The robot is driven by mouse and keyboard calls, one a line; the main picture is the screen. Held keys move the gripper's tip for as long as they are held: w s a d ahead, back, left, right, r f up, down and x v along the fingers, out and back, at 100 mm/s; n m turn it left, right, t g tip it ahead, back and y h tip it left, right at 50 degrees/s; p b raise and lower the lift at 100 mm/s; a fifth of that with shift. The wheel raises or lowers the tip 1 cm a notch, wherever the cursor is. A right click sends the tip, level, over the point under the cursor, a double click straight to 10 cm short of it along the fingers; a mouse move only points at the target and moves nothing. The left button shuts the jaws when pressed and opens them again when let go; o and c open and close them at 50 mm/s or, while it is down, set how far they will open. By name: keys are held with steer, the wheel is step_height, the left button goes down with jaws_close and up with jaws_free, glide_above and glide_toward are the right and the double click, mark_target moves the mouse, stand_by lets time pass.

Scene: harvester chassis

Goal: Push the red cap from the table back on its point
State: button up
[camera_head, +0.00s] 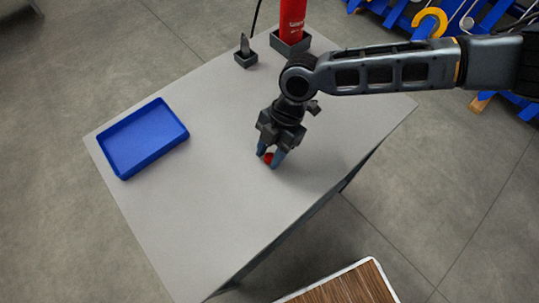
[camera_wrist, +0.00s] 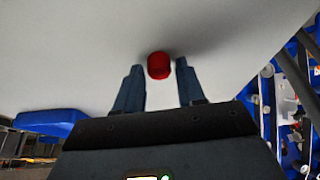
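The red cap (camera_head: 268,158) is on the grey table (camera_head: 220,215), right of the blue tray. My gripper (camera_head: 269,158) points down over it, with one blue-grey finger on each side in the head view. In the wrist view the red cap (camera_wrist: 159,65) lies between and slightly beyond the tips of the two spread fingers (camera_wrist: 158,67). Gaps show on both sides, so the gripper is open around the cap and not closed on it. I cannot make out the point that the cap belongs on.
A blue tray (camera_head: 143,137) lies at the table's left. At the back stand a red cylinder (camera_head: 291,18) in a dark holder (camera_head: 290,42) and a small dark holder (camera_head: 246,58) with a pointed grey piece. The table's front is clear. A wooden-topped surface (camera_head: 345,287) is below.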

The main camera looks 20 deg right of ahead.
jaws_close()
